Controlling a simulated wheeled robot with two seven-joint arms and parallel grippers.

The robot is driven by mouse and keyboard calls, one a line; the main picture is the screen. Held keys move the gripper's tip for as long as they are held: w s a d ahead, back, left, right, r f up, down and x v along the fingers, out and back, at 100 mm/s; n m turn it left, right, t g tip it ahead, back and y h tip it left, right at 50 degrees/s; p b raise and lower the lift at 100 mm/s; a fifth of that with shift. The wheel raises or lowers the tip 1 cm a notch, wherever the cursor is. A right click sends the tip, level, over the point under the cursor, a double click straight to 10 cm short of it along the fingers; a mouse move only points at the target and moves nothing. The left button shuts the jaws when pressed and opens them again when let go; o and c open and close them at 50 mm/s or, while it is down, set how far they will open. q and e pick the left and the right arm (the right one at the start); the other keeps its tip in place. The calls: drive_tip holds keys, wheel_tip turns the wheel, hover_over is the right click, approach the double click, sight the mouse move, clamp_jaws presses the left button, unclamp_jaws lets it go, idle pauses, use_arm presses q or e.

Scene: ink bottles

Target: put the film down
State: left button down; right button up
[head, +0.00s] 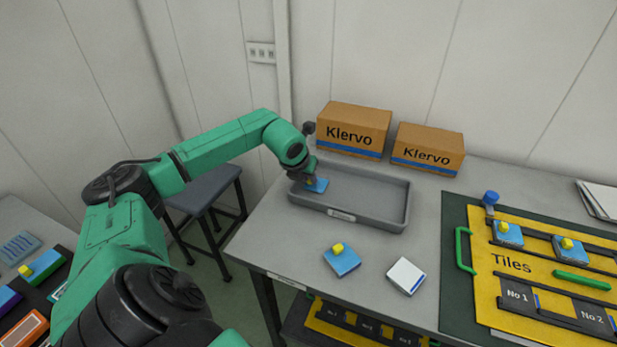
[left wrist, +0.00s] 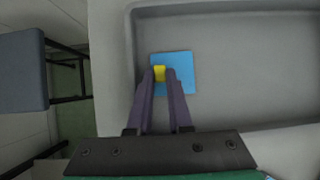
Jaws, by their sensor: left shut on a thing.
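A flat blue square (head: 319,186) with a yellow knob, which I take to be the film, is over the left end of the grey tray (head: 380,222). My left gripper (head: 309,179) is shut on its yellow knob. The left wrist view shows the blue square (left wrist: 184,62) flat below the fingers (left wrist: 160,74), inside the tray's walls. I cannot tell whether it touches the tray floor. My right gripper is not in view.
Two Klervo boxes (head: 354,129) stand behind the tray. Another blue square with a yellow knob (head: 342,261) and a white square (head: 406,276) lie in front. A yellow Tiles board (head: 512,263) is at the right. The tray's middle and right are empty.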

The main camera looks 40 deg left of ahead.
use_arm(q)
drive_tip(key=shift+f, duration=0.2)
drive_tip(key=c, duration=1.2)
unclamp_jaws()
drive_tip(key=shift+c, duration=0.2)
drive_tip(key=shift+o, duration=0.6)
